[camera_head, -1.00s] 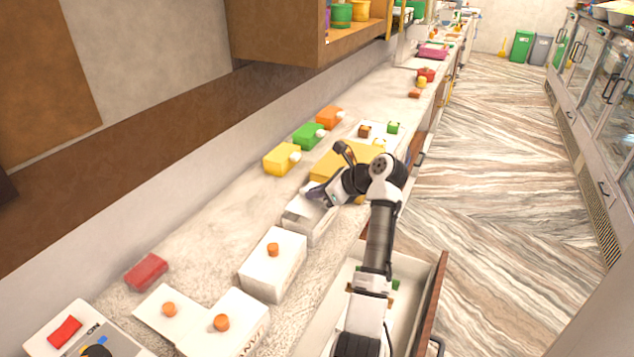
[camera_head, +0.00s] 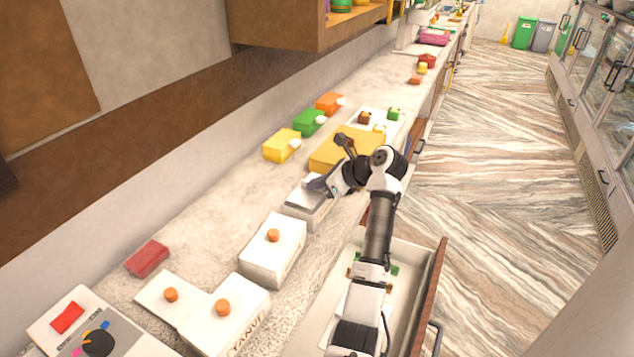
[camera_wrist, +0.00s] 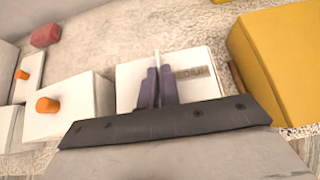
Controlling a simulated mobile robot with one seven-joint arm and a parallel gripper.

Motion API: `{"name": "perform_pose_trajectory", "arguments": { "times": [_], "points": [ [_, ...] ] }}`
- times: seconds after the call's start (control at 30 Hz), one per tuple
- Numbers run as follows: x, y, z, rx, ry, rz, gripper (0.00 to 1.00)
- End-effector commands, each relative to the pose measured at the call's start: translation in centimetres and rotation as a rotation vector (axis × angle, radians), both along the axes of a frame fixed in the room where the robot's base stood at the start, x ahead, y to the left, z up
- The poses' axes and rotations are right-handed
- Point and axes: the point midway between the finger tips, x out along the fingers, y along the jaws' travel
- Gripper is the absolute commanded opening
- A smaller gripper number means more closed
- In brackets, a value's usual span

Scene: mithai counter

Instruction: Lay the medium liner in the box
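My gripper (camera_head: 316,186) is over a low white container (camera_head: 306,212), which the wrist view shows with a brown label ending in "DIUM" (camera_wrist: 192,73). In the wrist view the two purple fingers (camera_wrist: 158,86) are nearly together. A thin white strip (camera_wrist: 156,58) stands between them and sticks out past their tips; whether it is the edge of the medium liner or a tab on the container, I cannot tell. A large yellow box (camera_head: 340,150) lies just beyond the container and fills the right of the wrist view (camera_wrist: 280,60). Its inside does not show.
White containers with orange knobs (camera_head: 273,250) (camera_head: 240,315) stand nearer on the counter, with a red block (camera_head: 147,258) behind. Yellow (camera_head: 280,146), green (camera_head: 308,122) and orange (camera_head: 327,102) blocks line the back. A drawer (camera_head: 430,290) is open beneath my arm.

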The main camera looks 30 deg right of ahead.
Motion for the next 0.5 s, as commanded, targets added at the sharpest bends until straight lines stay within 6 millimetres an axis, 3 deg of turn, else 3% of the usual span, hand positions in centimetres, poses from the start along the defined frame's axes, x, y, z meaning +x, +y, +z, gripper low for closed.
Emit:
{"name": "perform_pose_trajectory", "arguments": {
  "times": [0.5],
  "points": [
    [-0.02, -0.02, -0.6, 0.0, -0.001, 0.0, 0.0]
  ]
}}
